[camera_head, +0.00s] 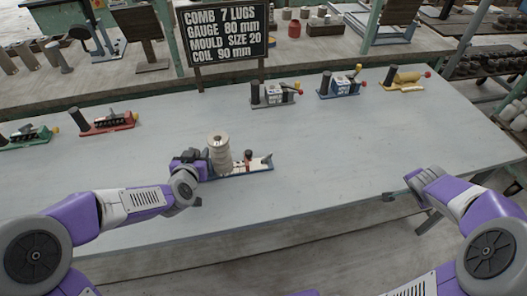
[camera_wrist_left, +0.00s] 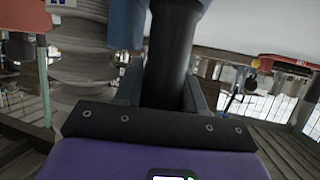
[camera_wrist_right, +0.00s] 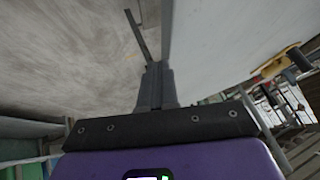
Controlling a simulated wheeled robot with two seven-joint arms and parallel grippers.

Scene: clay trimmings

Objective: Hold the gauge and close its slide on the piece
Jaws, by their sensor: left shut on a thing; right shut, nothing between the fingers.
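The gauge (camera_head: 240,170), with a long blue-edged base, lies near the middle of the grey table. A pale ridged piece (camera_head: 219,155) stands upright at its left part and also shows in the left wrist view (camera_wrist_left: 85,50). A small reddish slide part (camera_head: 248,158) sits on the base, right of the piece, with a visible space between them. My right gripper (camera_head: 390,197) is shut and empty by the table's front edge.
A sign (camera_head: 225,35) stands behind the table. Several tools stand along the back: a red one (camera_head: 107,124), a green one (camera_head: 30,135), a grey one (camera_head: 275,95), a blue one (camera_head: 342,85) and a yellow one (camera_head: 404,80). The table right of the gauge is clear.

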